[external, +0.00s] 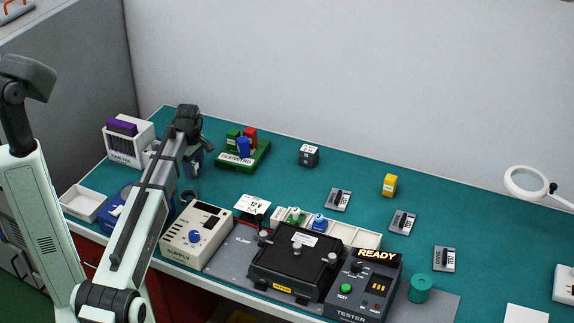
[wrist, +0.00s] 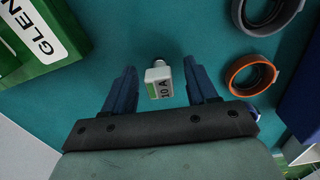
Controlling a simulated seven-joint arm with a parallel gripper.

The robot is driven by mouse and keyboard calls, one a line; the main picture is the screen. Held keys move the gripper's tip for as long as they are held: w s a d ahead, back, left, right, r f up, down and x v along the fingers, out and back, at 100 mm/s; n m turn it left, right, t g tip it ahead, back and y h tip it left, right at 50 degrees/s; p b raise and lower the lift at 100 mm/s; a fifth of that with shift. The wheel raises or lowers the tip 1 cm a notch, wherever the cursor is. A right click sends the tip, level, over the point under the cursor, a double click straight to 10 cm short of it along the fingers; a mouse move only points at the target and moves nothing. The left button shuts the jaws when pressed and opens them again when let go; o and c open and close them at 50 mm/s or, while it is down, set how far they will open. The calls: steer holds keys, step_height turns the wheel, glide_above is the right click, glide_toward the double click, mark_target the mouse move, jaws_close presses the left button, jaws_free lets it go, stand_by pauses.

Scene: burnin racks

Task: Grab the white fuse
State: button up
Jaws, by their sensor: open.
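The white fuse (wrist: 158,76) is a small white block with a "10 A" label and a green stripe, with a metallic end at its far side. In the wrist view it lies between the two blue fingers of my gripper (wrist: 159,67), which is open. In the external view my gripper (external: 193,166) is low at the left of the bench, and I cannot make out the fuse there.
A green block board (wrist: 38,38) is left of my gripper. A grey ring (wrist: 243,24) and an orange ring (wrist: 231,78) lie to the right. In the external view a white slotted rack (external: 130,147) stands left and a beige supply box (external: 181,238) in front.

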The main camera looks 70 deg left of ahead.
steer(key=shift+f, duration=0.2)
steer(key=c, duration=1)
steer(key=shift+r, duration=0.1)
steer(key=shift+c, duration=0.2)
